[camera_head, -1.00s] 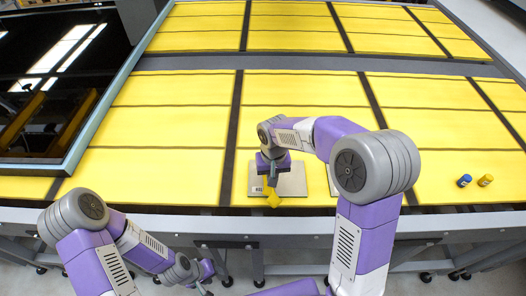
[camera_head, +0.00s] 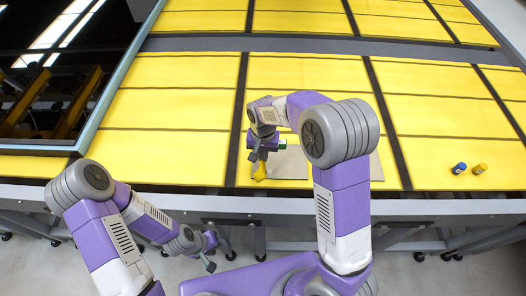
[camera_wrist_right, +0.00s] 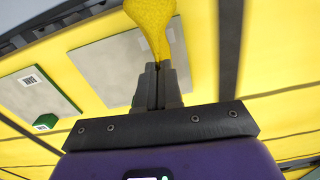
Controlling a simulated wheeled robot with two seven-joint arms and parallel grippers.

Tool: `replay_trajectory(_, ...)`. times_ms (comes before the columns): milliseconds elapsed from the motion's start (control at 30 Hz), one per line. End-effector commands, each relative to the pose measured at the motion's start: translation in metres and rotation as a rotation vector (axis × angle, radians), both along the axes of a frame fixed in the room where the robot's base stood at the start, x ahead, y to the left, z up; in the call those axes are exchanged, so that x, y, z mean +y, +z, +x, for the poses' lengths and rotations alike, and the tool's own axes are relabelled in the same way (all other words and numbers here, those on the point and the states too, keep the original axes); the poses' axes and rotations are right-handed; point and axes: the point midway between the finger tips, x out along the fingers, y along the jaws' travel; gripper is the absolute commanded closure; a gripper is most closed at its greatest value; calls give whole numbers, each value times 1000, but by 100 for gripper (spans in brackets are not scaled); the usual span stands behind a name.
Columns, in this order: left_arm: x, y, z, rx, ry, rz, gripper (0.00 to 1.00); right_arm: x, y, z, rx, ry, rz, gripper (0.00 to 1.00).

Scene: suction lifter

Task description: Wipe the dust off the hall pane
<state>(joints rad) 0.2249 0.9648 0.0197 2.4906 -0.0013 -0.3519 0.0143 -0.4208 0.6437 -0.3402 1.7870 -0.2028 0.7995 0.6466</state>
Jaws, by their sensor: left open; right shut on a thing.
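Two thin grey panes lie on the yellow table: the left pane (camera_head: 291,164), partly behind my right arm, and the right pane (camera_head: 376,167), mostly hidden by it. Both also show in the right wrist view, the left pane (camera_wrist_right: 100,68) and the right pane (camera_wrist_right: 50,100); their white labels are too small to read. My right gripper (camera_head: 256,156) is shut on a yellow cloth (camera_wrist_right: 152,14). The cloth hangs at the left pane's left edge (camera_head: 259,172); I cannot tell whether it touches. My left gripper (camera_head: 210,254) is open and empty in front of the table.
A small green block (camera_wrist_right: 46,122) is by the panes. A large dark reflective panel (camera_head: 50,75) in a pale blue frame is at the left. A blue jar (camera_head: 459,168) and a yellow jar (camera_head: 479,168) stand at the right. Much of the yellow tabletop (camera_head: 180,125) is clear.

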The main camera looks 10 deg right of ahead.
Motion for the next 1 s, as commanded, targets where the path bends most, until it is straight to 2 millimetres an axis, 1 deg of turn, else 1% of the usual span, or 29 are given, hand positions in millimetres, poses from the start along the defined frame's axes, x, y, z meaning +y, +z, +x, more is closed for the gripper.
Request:
replay_trajectory(33,0,-8,0,0,0,0,57,0,-10,0,1,0,-1,100)
replay_trajectory(333,0,-33,0,0,0,0,57,0,-45,0,1,0,-1,100)
replay_trajectory(433,0,-36,0,0,0,0,57,0,-50,0,1,0,0,100)
replay_trajectory(633,0,-34,0,0,0,0,57,0,-48,0,0,0,0,100)
replay_trajectory(700,0,-34,0,0,0,0,57,0,-48,0,0,0,0,87)
replay_trajectory(767,0,-34,0,0,0,0,57,0,-48,0,0,0,0,78)
replay_trajectory(1000,0,-34,0,0,0,0,57,0,-48,0,0,1,0,41)
